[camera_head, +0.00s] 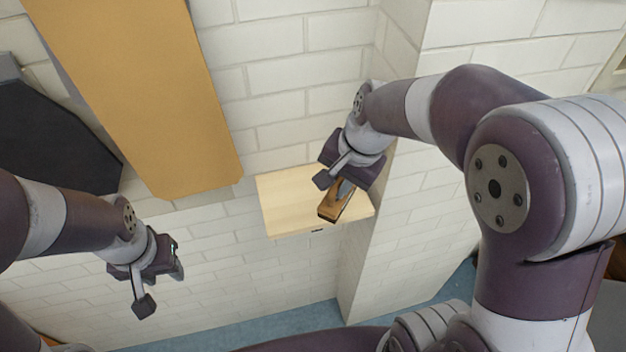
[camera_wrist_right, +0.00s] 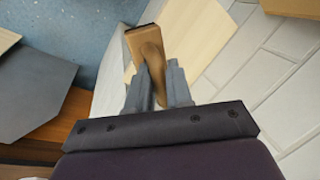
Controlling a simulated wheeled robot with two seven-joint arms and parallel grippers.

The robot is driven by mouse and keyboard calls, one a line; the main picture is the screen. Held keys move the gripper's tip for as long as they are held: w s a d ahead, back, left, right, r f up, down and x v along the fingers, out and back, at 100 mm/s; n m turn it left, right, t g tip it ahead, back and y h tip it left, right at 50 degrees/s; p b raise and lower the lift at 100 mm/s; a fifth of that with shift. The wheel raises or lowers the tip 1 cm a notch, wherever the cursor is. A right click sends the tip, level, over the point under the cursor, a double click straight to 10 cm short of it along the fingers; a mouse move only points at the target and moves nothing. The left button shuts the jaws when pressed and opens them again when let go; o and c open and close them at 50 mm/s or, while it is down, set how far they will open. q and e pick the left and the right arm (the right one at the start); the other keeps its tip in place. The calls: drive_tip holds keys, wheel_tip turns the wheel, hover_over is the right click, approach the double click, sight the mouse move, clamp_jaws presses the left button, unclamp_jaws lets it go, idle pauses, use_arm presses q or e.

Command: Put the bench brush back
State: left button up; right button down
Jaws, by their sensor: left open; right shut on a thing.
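The bench brush (camera_head: 328,213) is a brown wooden block with a handle. My right gripper (camera_head: 340,187) is shut on its handle, and the brush shows over a pale wooden shelf (camera_head: 283,203) on the white brick wall. I cannot tell whether the brush touches the shelf. In the right wrist view the fingers (camera_wrist_right: 160,88) close on the curved handle of the brush (camera_wrist_right: 146,42), with its block end away from me, over the pale shelf (camera_wrist_right: 192,40). My left gripper (camera_head: 163,284) is open and empty at the lower left, well apart from the shelf.
A large tan wooden panel (camera_head: 140,90) hangs left of the shelf. A dark grey angular object (camera_head: 50,140) is at the far left. A white brick pillar (camera_head: 395,200) stands just right of the shelf. The blue floor (camera_head: 230,338) shows below.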

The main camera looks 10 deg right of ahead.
drive_tip(key=w+a+f, duration=0.1)
drive_tip(key=w+f, duration=0.1)
drive_tip(key=w+a+f+p, duration=0.1)
drive_tip(key=w+f, duration=0.1)
drive_tip(key=f, duration=0.1)
drive_tip(key=w+a+f+p, duration=0.1)
drive_tip(key=w+f, duration=0.1)
drive_tip(key=shift+f, duration=0.15)
drive_tip(key=shift+s+d+f, duration=0.1)
drive_tip(key=shift+s+f, duration=0.1)
drive_tip(key=shift+f, duration=0.05)
drive_tip(key=c, duration=1)
unclamp_jaws()
drive_tip(key=shift+w+f, duration=0.1)
drive_tip(key=shift+w, duration=0.1)
use_arm(q)
wheel_tip(320, 180, up, 3)
drive_tip(key=shift+w+f, duration=0.1)
use_arm(e)
drive_tip(key=shift+s, duration=0.1)
